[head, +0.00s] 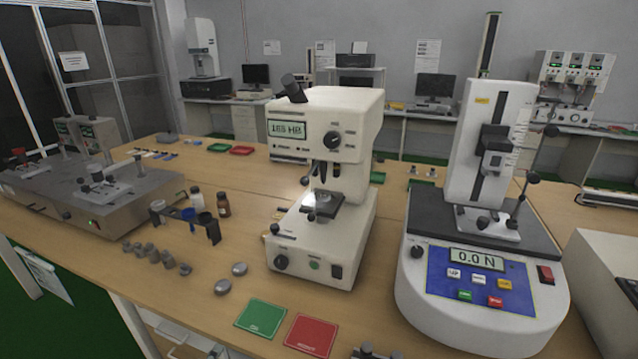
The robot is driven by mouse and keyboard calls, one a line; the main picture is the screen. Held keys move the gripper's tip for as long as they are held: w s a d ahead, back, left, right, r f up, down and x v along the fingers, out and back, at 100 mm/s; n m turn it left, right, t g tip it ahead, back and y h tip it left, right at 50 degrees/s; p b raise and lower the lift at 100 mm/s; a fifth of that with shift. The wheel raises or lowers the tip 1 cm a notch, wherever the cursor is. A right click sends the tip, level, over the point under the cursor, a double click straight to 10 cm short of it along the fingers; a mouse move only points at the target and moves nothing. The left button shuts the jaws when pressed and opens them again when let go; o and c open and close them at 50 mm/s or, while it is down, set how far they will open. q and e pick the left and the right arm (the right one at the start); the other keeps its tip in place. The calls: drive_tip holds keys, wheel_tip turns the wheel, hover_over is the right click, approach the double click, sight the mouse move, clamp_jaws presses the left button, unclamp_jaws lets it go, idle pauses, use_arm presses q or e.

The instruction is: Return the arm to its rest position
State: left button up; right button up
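Neither of my arms nor grippers can be made out in the head view. A white hardness tester (335,150) with a lit display stands in the middle of the wooden table (190,290). A small dark stage (322,204) sits under its head, with a bright spot beside it. A force tester (480,285) reading 0.0 N stands to the right. A green mat (261,317) and a red mat (311,335) lie bare at the front edge.
Small bottles (222,204) stand by a dark rack (208,229). A grey machine (100,195) fills the left end. A small grey item (370,351) is cut off at the bottom.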

use_arm(q)
drive_tip(key=s+a+f+n+g+y+p, duration=0.1)
drive_tip(key=s+a+f+n+g+y, duration=0.1)
drive_tip(key=s+f+n, duration=0.45)
drive_tip(key=s+a+f+n+g+y+p, duration=0.1)
drive_tip(key=s+a+f+n+g, duration=0.2)
drive_tip(key=f, duration=0.7)
drive_tip(key=s+a+f+n+g+y+p, duration=0.15)
drive_tip(key=s+f+n, duration=0.25)
drive_tip(key=f, duration=0.4)
drive_tip(key=s+d+f+n+g, duration=0.1)
drive_tip(key=s+f+n+g, duration=0.1)
drive_tip(key=s, duration=0.6)
drive_tip(key=s+d+f+n+g+p, duration=0.1)
drive_tip(key=s+f+n+g, duration=0.2)
drive_tip(key=s+f, duration=0.3)
drive_tip(key=s+d+f+n+g, duration=0.1)
drive_tip(key=s+f+n+g, duration=0.2)
drive_tip(key=s, duration=0.7)
drive_tip(key=shift+d+f+n, duration=0.4)
drive_tip(key=shift+n, duration=0.65)
use_arm(e)
drive_tip(key=r, duration=0.2)
drive_tip(key=s+r, duration=0.1)
drive_tip(key=r, duration=0.2)
drive_tip(key=shift+s+a, duration=0.1)
drive_tip(key=shift+a, duration=0.1)
drive_tip(key=shift+d, duration=0.2)
